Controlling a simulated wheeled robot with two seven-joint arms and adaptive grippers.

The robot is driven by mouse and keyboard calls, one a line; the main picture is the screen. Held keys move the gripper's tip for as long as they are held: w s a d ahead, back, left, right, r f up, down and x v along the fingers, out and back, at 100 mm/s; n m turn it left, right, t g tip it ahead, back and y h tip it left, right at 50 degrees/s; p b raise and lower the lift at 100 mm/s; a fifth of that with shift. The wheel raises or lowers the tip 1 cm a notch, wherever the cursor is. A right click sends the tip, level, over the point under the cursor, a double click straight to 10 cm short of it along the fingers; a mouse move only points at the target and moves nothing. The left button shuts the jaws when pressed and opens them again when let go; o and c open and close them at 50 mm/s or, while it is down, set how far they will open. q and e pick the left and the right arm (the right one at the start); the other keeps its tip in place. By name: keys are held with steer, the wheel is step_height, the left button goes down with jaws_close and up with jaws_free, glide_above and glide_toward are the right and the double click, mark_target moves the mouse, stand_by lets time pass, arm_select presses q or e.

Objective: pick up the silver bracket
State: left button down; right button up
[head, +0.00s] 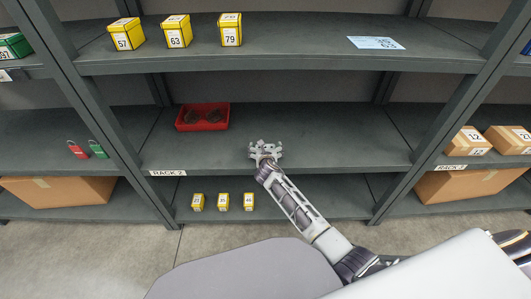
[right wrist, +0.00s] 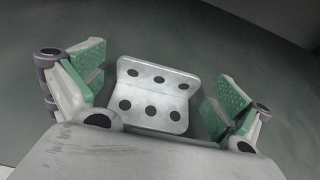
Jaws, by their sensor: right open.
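The silver bracket (right wrist: 154,97) is an L-shaped metal plate with several dark round holes. In the right wrist view it lies on the grey shelf surface between the fingers of my right gripper (right wrist: 152,100). The green-padded fingers are open on either side of it, with a gap to each. In the head view my right gripper (head: 265,152) is over the middle shelf of rack 2, and I cannot make out the bracket apart from the gripper there. My left gripper is not in view.
A red tray (head: 226,117) with dark items stands left of the gripper on the middle shelf (head: 340,145). Yellow numbered boxes (head: 178,31) stand on the shelf above, and small ones (head: 222,202) below. Grey uprights flank the bay. The shelf right of the gripper is clear.

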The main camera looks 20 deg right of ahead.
steer(key=shift+c, duration=0.4)
steer(key=c, duration=1)
steer(key=shift+c, duration=0.4)
steer(key=shift+w+r, duration=0.1)
steer(key=shift+r, duration=0.1)
steer(key=shift+r, duration=0.15)
arm_select(q)
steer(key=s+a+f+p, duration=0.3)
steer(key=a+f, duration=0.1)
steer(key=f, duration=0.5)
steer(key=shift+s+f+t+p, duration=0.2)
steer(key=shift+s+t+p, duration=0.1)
steer(key=shift+p, duration=0.05)
arm_select(e)
step_height(320, 180, up, 9)
steer(key=shift+r, duration=0.2)
